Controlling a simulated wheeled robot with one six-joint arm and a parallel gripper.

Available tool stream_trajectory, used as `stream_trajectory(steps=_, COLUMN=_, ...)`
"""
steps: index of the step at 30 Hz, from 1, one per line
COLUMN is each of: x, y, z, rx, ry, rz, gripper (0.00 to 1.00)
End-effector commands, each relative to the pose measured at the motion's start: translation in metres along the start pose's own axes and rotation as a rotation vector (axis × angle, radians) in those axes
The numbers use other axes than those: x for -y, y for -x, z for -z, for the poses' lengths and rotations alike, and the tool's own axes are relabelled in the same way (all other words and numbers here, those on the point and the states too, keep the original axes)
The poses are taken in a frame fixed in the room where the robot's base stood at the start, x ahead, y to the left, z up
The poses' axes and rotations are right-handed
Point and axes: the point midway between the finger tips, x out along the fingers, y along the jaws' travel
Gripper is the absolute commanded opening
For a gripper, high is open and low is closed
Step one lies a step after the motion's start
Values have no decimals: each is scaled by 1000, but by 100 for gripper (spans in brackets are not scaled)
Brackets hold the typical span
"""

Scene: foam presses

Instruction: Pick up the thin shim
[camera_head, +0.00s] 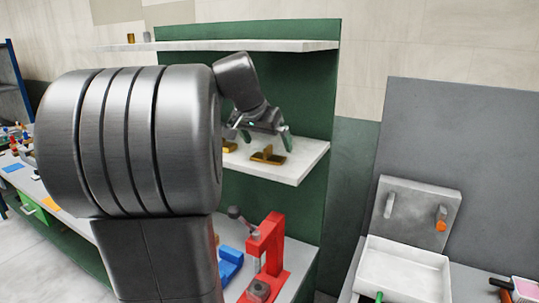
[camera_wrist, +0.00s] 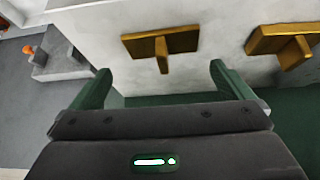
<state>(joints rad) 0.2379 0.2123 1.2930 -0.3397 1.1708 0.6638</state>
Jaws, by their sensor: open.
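Two brass-coloured shims, each a flat plate with an upright tab, lie on the white shelf. The thinner-looking one, which I take as the thin shim (camera_head: 268,157), is at the right in the head view. It also shows at the upper middle of the wrist view (camera_wrist: 175,42). My gripper (camera_head: 265,139) is open and empty, pointing down over the shelf near this shim. In the wrist view my two green fingers (camera_wrist: 162,85) are spread wide, with the shim beyond them, between their lines. No contact shows.
The thicker-looking shim (camera_wrist: 285,42) lies beside it, partly hidden by my arm in the head view (camera_head: 229,146). A green back panel (camera_head: 305,95) stands behind the shelf (camera_head: 305,165). An upper shelf (camera_head: 290,45) is above. A red press (camera_head: 270,240) stands below.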

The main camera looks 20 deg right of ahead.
Motion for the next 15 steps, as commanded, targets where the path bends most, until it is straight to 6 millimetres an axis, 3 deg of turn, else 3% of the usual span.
stream_trajectory(steps=6, x=1, y=-31, z=-1, rx=3, ry=1, rz=-3, gripper=100)
stream_trajectory(steps=15, x=2, y=-38, z=-1, rx=1, ry=0, rz=-1, gripper=100)
